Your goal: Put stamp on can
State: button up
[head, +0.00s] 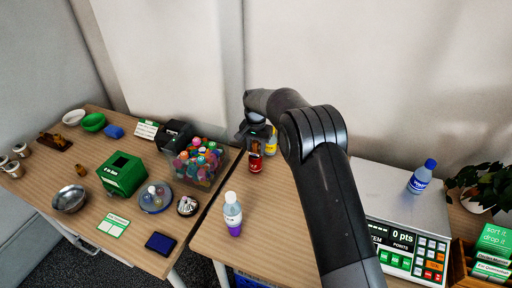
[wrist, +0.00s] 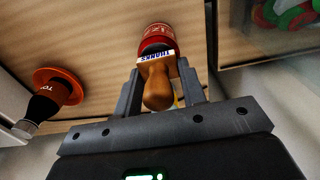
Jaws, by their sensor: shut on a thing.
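The stamp (wrist: 158,84) has a rounded wooden handle and a white label reading THANKS. My gripper (wrist: 160,88) is shut on its handle in the wrist view. The red can (wrist: 158,33) lies just beyond the stamp's dark base, in line with it; whether they touch I cannot tell. In the head view, the red can (head: 256,164) stands on the right-hand table, directly under my gripper (head: 256,143). The stamp is mostly hidden there by my gripper.
A white-capped bottle (head: 233,214) stands nearer the front. A yellow object (head: 271,146) is close behind the can. A scale (head: 400,204) with a blue bottle (head: 421,178) is at the right.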

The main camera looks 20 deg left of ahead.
jog(key=shift+f, duration=0.15)
jog(key=o, duration=1)
notch_tip(320, 180, up, 12)
jog(key=shift+r, duration=0.2)
